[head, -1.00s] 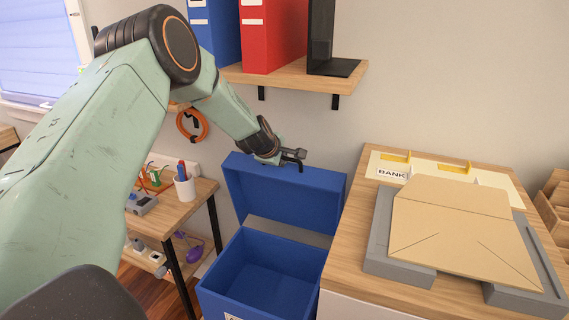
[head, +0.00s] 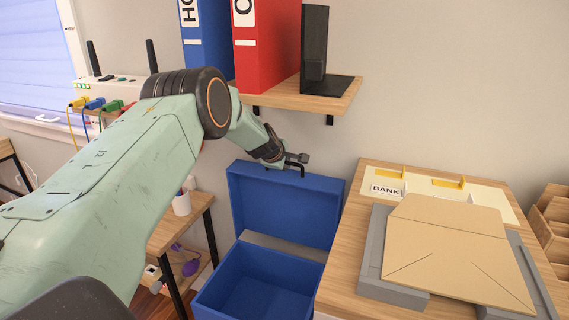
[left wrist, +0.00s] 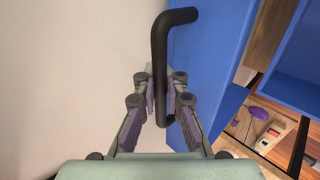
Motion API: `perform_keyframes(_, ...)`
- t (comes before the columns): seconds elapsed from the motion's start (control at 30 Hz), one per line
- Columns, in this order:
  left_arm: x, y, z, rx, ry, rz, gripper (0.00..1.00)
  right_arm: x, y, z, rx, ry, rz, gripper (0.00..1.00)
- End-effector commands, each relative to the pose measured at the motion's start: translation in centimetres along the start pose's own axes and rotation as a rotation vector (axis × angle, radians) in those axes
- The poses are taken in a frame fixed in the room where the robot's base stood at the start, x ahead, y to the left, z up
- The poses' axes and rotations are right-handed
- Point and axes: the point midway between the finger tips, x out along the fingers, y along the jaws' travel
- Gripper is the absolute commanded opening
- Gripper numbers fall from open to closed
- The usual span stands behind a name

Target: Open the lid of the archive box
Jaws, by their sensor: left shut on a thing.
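The blue archive box (head: 258,283) stands low between the desk and the wooden cabinet, and I see into its open top. Its lid (head: 285,205) stands raised and tilted back at the rear of the box, near the wall. In the left wrist view the lid's blue face (left wrist: 205,70) is beside the fingers. My left gripper (head: 298,164) is at the lid's upper edge. In the left wrist view its fingers (left wrist: 160,97) are shut on the black bar handle (left wrist: 160,50) of the lid. My right gripper is not in view.
A wooden cabinet at right bears an envelope (head: 455,250) on a grey stand (head: 375,262). A wall shelf (head: 300,97) with binders hangs above the lid. A small desk (head: 170,232) with a white cup (head: 182,204) is at left.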

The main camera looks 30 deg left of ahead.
Motion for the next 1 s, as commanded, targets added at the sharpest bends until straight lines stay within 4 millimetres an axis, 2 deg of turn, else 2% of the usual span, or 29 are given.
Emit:
perform_keyframes(0.03, -0.16, 0.85, -0.20, -0.004, 0.005, 0.016, 0.00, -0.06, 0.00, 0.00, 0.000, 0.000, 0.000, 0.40)
perform_keyframes(0.4, -0.02, 1.03, -0.10, -0.004, 0.003, 0.016, 0.00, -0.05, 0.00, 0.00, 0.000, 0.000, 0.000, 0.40)
perform_keyframes(0.43, -0.02, 1.04, -0.10, -0.004, 0.003, 0.017, 0.09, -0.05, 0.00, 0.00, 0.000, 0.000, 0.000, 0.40)
perform_keyframes(0.7, 0.04, 0.77, -0.03, -0.002, 0.001, 0.011, 0.32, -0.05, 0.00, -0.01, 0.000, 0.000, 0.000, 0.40)
perform_keyframes(1.0, 0.12, 0.49, 0.06, -0.001, -0.001, 0.006, 0.33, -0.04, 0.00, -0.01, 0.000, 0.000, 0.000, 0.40)
